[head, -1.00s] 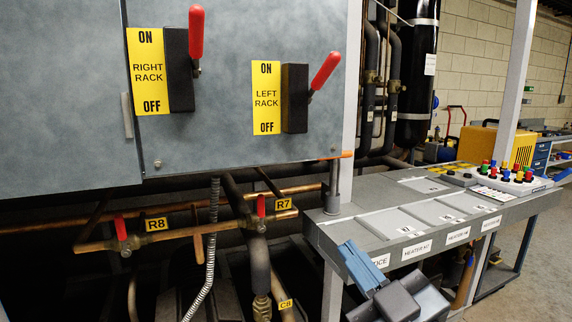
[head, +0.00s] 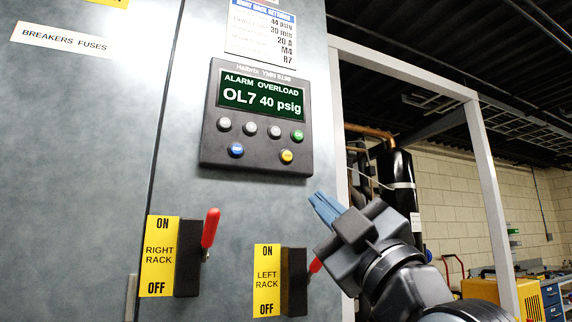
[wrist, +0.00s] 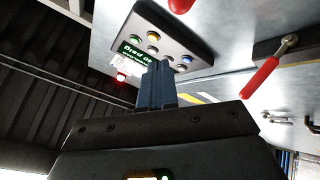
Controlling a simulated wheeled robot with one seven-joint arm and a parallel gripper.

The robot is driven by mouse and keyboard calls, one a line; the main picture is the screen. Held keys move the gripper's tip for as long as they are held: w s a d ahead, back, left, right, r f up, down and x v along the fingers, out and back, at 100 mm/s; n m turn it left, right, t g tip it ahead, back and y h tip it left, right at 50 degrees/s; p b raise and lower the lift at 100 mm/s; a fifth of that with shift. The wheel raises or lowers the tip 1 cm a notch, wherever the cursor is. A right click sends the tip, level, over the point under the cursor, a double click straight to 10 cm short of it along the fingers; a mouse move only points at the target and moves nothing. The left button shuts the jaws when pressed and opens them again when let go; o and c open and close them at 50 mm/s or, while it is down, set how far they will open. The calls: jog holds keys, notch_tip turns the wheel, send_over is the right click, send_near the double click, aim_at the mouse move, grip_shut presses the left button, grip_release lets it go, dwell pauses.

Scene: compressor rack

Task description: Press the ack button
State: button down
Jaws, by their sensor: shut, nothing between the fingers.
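A dark control panel (head: 210,153) is mounted on the grey cabinet, its green screen (head: 262,96) reading "ALARM OVERLOAD OL7 40 psig". Below the screen are several grey buttons (head: 251,128) and a green button (head: 297,136). Lower down are a blue button (head: 236,150) and a yellow button (head: 287,156). Their labels are too small to read, so I cannot tell which is ack. My gripper (head: 316,202) is shut and empty, below and right of the panel, apart from the yellow button. In the wrist view its blue fingers (wrist: 158,72) partly cover the panel (wrist: 205,48).
The right rack lever (head: 210,228) and left rack lever (head: 315,265) have red handles and stick out below the panel. My gripper partly hides the left one. A pale frame post (head: 487,165) stands at right.

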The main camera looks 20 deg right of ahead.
aim_at(287, 156)
notch_tip(287, 156, up, 10)
jog(key=s+n+t+y, duration=0.1)
jog(key=s+n+y, duration=0.1)
jog(key=shift+a+f+n, duration=0.25)
jog(key=shift+a+n, duration=0.1)
jog(key=shift+n, duration=0.05)
jog(key=shift+w+b, duration=0.6)
jog(key=shift+w, duration=3.75)
jog(key=shift+w, duration=0.1)
jog(key=shift+w, duration=0.3)
jog(key=shift+w, duration=0.4)
jog(key=shift+s, duration=0.8)
